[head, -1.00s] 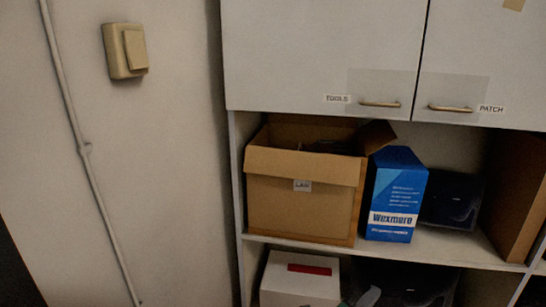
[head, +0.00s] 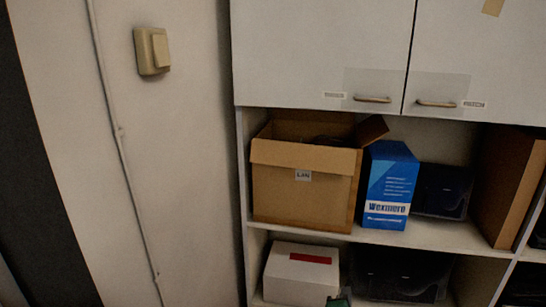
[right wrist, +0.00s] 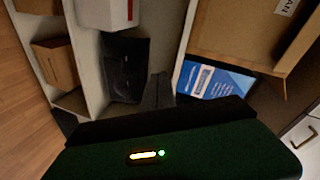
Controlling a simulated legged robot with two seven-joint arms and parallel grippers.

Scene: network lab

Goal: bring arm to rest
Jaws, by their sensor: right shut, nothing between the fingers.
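My right gripper shows in the right wrist view (right wrist: 158,92) as dark, closed fingers beyond the dark green wrist housing with small lit lights. Nothing is held between the fingers. In the head view only a small green piece of my right arm peeks in at the bottom edge, in front of the lower shelf. The gripper points toward the shelving. My left gripper is in neither view.
An open cardboard box (head: 302,195) and a blue box (head: 390,188) stand on the shelf (head: 430,236). A white box (head: 300,272) sits below. Closed cabinet doors (head: 320,50) are above. A light switch (head: 152,51) is on the wall at left.

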